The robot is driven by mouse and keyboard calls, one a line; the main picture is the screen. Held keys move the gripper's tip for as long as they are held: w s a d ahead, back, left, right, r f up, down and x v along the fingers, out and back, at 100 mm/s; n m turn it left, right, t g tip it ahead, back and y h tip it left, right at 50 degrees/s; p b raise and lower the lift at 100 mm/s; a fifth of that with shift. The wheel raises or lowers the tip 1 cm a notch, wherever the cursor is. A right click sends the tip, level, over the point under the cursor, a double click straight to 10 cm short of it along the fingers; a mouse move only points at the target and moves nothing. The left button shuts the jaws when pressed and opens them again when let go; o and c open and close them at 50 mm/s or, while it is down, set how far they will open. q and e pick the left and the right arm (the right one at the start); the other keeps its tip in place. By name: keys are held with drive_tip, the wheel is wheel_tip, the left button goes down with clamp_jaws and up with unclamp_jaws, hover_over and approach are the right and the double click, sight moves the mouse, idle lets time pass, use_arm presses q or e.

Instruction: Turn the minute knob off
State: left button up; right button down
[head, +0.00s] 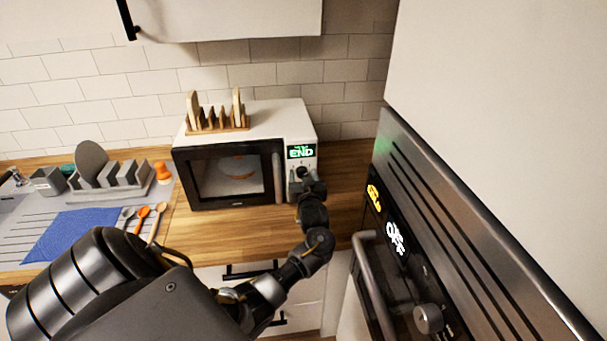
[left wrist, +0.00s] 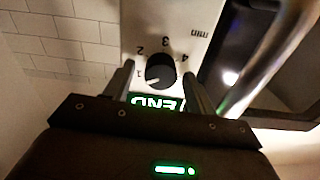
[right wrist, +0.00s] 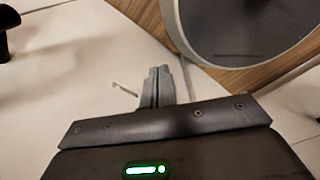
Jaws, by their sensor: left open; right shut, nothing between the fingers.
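The minute knob (left wrist: 160,72) is a dark round dial on the microwave's white panel in the left wrist view. Numerals 1 to 4 and "min" are printed around it. Its white mark points to the lower left of the picture, near the 1 and towards the green "END" display (left wrist: 155,103). My left gripper (left wrist: 158,76) is open, with one finger on each side of the knob; contact cannot be told. My right gripper (right wrist: 160,72) is shut and empty.
The microwave (head: 250,120) carries a wooden rack (head: 218,124); its door handle (left wrist: 270,60) is close beside my left gripper. An oven (head: 395,235) stands at the right. A dish rack (head: 110,182) and blue cloth (head: 70,230) are at the left. A round grey-rimmed door (right wrist: 250,30) is near my right gripper.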

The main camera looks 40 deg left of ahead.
use_arm(q)
drive_tip(key=shift+w+a, duration=0.1)
drive_tip(key=shift+a, duration=0.05)
drive_tip(key=shift+c, duration=0.5)
drive_tip(key=c, duration=0.9)
drive_tip(key=shift+f, duration=0.1)
drive_tip(key=shift+f+n+b, duration=0.1)
drive_tip(key=shift+n+b, duration=5.2)
drive_tip(key=shift+n, duration=0.7)
